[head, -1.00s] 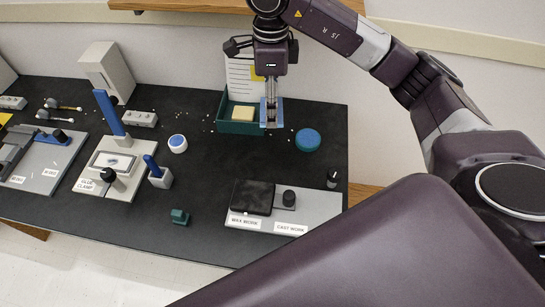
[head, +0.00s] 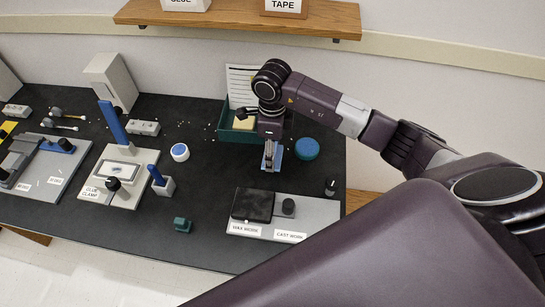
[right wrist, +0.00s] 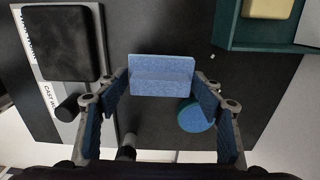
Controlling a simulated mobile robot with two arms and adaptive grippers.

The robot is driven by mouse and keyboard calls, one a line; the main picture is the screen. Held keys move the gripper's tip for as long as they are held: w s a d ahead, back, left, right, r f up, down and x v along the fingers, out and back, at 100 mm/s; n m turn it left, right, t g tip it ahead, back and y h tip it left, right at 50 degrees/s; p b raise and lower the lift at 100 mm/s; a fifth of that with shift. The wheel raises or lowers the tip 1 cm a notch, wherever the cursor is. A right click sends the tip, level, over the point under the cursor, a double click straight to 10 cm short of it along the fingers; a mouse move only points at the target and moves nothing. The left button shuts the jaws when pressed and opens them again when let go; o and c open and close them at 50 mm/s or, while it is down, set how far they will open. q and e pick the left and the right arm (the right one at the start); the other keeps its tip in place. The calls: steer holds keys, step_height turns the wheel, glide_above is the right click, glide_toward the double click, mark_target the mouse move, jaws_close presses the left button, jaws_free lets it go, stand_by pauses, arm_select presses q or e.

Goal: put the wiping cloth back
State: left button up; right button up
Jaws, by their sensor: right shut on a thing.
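The wiping cloth, a light blue folded pad (right wrist: 162,76), is held between the fingers of my right gripper (right wrist: 162,82). In the head view the cloth (head: 276,163) and my right gripper (head: 270,158) are in front of the green tray (head: 224,134), left of the round blue pad (head: 307,149). I cannot tell whether the cloth touches the bench. My left gripper is not in view.
A yellow block (head: 243,123) sits in the tray. A small white and blue jar (head: 180,152) stands to the left. A grey board with a black pad (head: 252,204) lies nearer the front. The bench between the board and the gripper is clear.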

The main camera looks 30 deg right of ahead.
step_height(320, 180, down, 4)
steer(key=shift+f+p, duration=0.1)
steer(key=shift+p, duration=0.35)
steer(key=shift+f, duration=0.15)
steer(key=shift+f+b, duration=0.25)
steer(key=shift+b, duration=0.05)
steer(key=o, duration=1.1)
steer(key=shift+r, duration=0.1)
steer(key=shift+r, duration=0.1)
